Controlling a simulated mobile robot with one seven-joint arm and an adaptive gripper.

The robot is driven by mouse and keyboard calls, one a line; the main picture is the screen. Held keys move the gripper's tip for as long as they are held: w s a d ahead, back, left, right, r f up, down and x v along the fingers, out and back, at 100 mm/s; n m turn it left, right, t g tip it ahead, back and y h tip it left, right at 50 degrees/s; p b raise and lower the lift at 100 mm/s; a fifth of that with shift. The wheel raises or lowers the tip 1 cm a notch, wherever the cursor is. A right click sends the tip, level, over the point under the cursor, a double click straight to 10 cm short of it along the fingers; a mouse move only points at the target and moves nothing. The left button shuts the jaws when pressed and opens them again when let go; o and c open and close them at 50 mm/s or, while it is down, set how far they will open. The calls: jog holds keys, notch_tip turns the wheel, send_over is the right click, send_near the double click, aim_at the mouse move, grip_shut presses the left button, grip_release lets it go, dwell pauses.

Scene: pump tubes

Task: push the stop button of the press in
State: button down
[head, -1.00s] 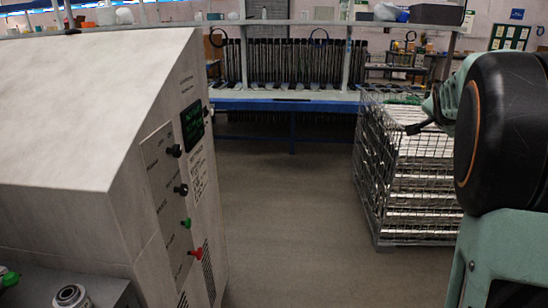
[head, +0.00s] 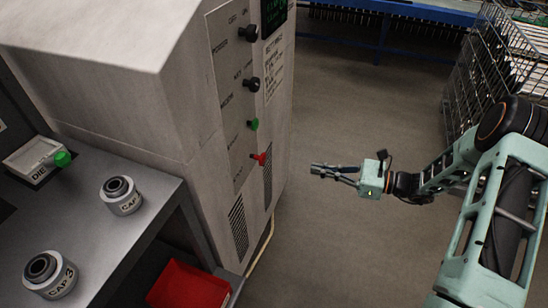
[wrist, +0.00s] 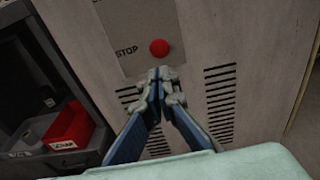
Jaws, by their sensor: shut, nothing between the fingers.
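The press is a large pale cabinet (head: 185,110) with a control panel on its right-hand side face. The red stop button (head: 260,159) is the lowest control on that panel, below a green button (head: 253,124). In the wrist view the round red stop button (wrist: 159,48) sits beside the printed word STOP, just above my fingertips. My gripper (head: 314,170) is shut and empty. It points at the panel, to the right of the red button and apart from it in the head view. In the wrist view my gripper (wrist: 160,74) shows both fingertips together.
Two black knobs (head: 249,34) (head: 252,83) sit above the green button. A grey bench (head: 95,225) at left holds two marked caps (head: 121,196) (head: 48,275) and a die block (head: 35,158). A red bin (head: 188,285) stands below. A wire cage (head: 470,85) is behind my arm. The floor between is clear.

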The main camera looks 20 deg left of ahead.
dwell(0.3)
jog(key=b, duration=0.2)
send_near(264, 159)
jog(key=a, duration=0.2)
jog(key=a+f, duration=0.1)
jog(key=a, duration=0.2)
jog(key=shift+w+a+f, duration=0.15)
jog(key=shift+w, duration=0.05)
jog(key=shift+w+a, duration=0.1)
jog(key=shift+a, duration=0.6)
jog(key=shift+a+b, duration=0.3)
jog(key=shift+a, duration=0.65)
jog(key=shift+d, duration=0.1)
jog(key=d+r+p, duration=0.1)
jog(key=d+p, duration=0.1)
jog(key=d, duration=1.1)
jog(key=shift+s+d+r, duration=0.35)
jog(key=shift+d, duration=0.05)
